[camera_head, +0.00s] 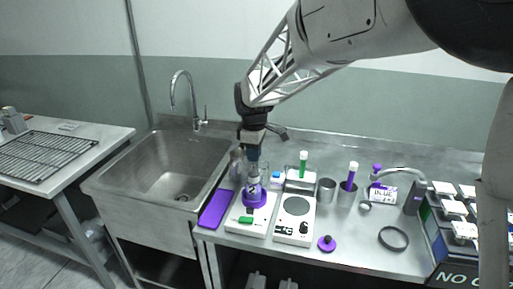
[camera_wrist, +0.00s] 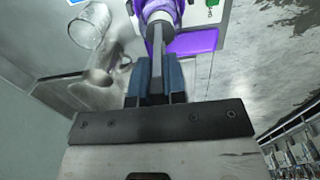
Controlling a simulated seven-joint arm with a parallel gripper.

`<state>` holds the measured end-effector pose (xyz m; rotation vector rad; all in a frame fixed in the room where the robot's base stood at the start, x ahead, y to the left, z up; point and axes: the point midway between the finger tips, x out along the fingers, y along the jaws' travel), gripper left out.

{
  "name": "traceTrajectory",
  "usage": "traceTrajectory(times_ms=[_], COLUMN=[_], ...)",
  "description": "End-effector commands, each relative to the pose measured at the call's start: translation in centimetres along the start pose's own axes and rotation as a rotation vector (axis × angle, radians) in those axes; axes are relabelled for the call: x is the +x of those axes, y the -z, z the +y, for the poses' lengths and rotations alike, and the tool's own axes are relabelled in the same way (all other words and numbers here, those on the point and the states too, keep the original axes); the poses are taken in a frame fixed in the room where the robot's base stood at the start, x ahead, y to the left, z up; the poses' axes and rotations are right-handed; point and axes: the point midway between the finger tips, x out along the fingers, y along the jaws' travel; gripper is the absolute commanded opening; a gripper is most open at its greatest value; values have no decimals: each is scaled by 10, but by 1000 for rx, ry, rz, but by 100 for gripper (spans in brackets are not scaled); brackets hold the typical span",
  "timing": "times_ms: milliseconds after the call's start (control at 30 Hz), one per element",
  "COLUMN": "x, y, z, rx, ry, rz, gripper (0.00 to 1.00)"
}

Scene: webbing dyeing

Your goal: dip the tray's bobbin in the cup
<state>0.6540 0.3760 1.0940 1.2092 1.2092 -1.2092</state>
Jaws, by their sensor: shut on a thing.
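My gripper (camera_head: 253,160) points down over the left white bench device. In the wrist view its blue fingers (camera_wrist: 156,70) are shut on a thin grey stem (camera_wrist: 157,45). Below the stem is a purple and whitish piece (camera_wrist: 160,12), which I take to be the bobbin; it also shows in the head view (camera_head: 253,187). A purple ring-shaped base (camera_head: 253,200) surrounds its lower end on the device. I cannot tell whether a cup wall is around it. A flat purple tray (camera_head: 215,209) lies left of the device, with nothing visible on it; it shows in the wrist view too (camera_wrist: 198,42).
A clear glass beaker (camera_wrist: 90,25) stands close beside my gripper. Metal cups (camera_head: 326,190) stand to the right, one with a purple-topped stick (camera_head: 352,172). A second white device (camera_head: 294,219), a purple knobbed lid (camera_head: 326,243) and a black ring (camera_head: 393,239) lie nearby. The sink (camera_head: 160,165) is at left.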

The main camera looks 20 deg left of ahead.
Motion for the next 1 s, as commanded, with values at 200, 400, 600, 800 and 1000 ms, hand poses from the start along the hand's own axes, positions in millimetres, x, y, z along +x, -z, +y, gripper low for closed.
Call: traceTrajectory(times_ms=[200, 400, 600, 800, 1000], x=[12, 24, 36, 46, 56], y=[0, 0, 0, 0, 0], z=[0, 0, 0, 0, 0], rx=[0, 0, 0, 0, 0], ry=[0, 1, 1, 1, 0], rz=[0, -1, -1, -1, 0], gripper=[0, 0, 0, 0, 0])
